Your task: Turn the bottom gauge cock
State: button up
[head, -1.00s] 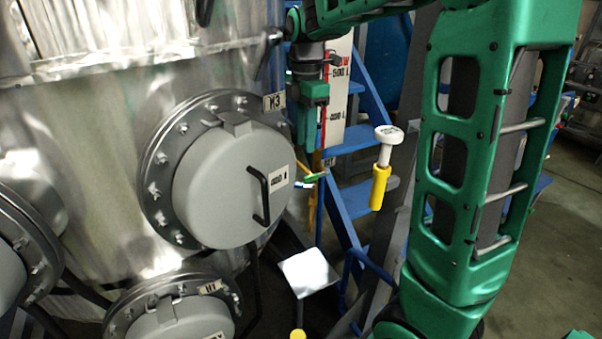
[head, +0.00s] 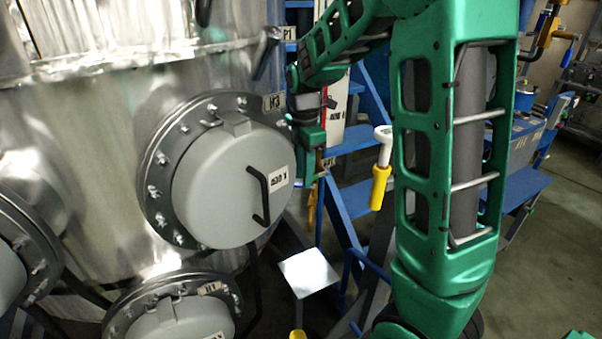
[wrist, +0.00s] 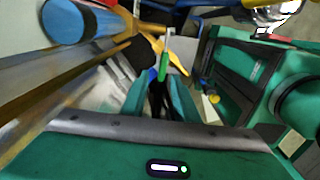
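My gripper (head: 306,184) hangs beside the right edge of the large round tank hatch in the head view. In the wrist view its two green fingers (wrist: 158,100) stand apart with a dark gap between them. A small lever with a green grip (wrist: 163,68) and a pale end lies just beyond the fingertips, near the middle of the gap. A yellow-orange part (wrist: 150,45) shows right behind it. I take the lever for the gauge cock; whether it is the bottom one I cannot tell. In the head view the gripper hides the lever.
The steel tank with its grey hatch (head: 228,190) fills the left. A blue stair (head: 352,200) stands behind my gripper. A white and yellow handle (head: 380,178) stands close to my arm. A white square plate (head: 308,272) lies below.

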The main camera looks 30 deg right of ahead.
grip_shut()
jog(key=shift+w+r, duration=0.1)
jog(key=shift+r, duration=0.05)
dwell(1.3)
